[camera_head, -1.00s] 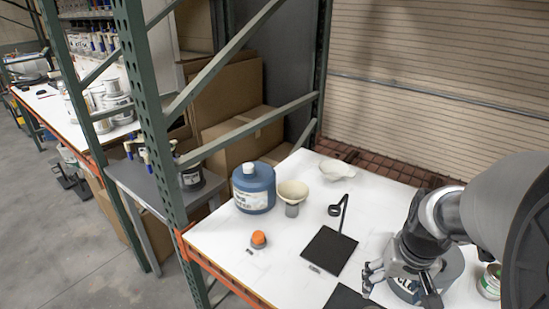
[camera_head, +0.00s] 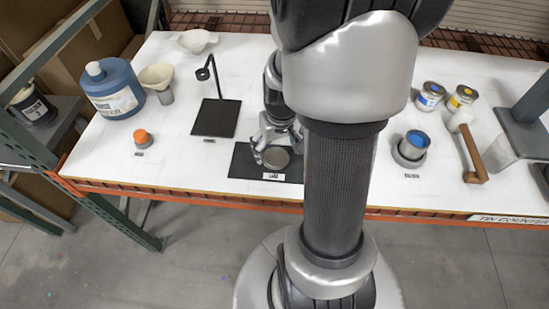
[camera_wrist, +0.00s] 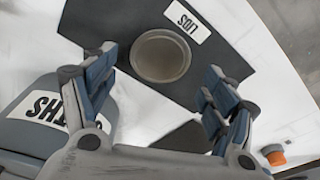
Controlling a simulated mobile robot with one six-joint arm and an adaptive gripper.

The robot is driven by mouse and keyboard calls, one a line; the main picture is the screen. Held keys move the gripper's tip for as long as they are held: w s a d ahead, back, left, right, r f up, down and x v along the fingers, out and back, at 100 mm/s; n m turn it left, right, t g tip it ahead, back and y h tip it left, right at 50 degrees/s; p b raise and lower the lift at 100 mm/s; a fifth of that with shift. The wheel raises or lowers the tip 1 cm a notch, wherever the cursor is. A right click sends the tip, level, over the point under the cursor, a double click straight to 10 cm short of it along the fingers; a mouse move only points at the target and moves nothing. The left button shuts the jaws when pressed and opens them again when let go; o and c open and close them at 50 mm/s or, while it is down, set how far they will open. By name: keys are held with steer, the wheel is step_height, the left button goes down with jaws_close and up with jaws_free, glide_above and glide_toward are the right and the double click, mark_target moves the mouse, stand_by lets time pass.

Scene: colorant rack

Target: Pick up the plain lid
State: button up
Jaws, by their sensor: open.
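The plain lid (camera_head: 276,159) is a flat grey disc on a black mat (camera_head: 243,163) with a white LIDS label at the table's front. It also shows in the wrist view (camera_wrist: 161,56), round, with a raised rim, beside the upside-down label. My gripper (camera_head: 272,147) is over the mat at the lid. In the wrist view my gripper (camera_wrist: 160,70) is open, with one finger toward each side of the lid and nothing held. The lid lies beyond the fingertips; I cannot tell the exact height gap.
A blue-grey container (camera_wrist: 42,112) with a partly hidden label stands close beside my left finger. A black stand (camera_head: 216,117) is behind the mat. An orange-capped item (camera_head: 142,138), a blue jug (camera_head: 112,92) and a funnel (camera_head: 157,77) are to the left. Cans (camera_head: 430,96) stand right.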

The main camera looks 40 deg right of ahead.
mark_target(276, 158)
steer(key=f, duration=0.1)
steer(key=f+b, duration=0.1)
steer(key=f, duration=0.2)
steer(key=shift+w+d, duration=0.1)
steer(key=shift+w, duration=0.15)
steer(key=shift+c, duration=0.4)
steer(key=c, duration=0.5)
steer(key=shift+r, duration=0.1)
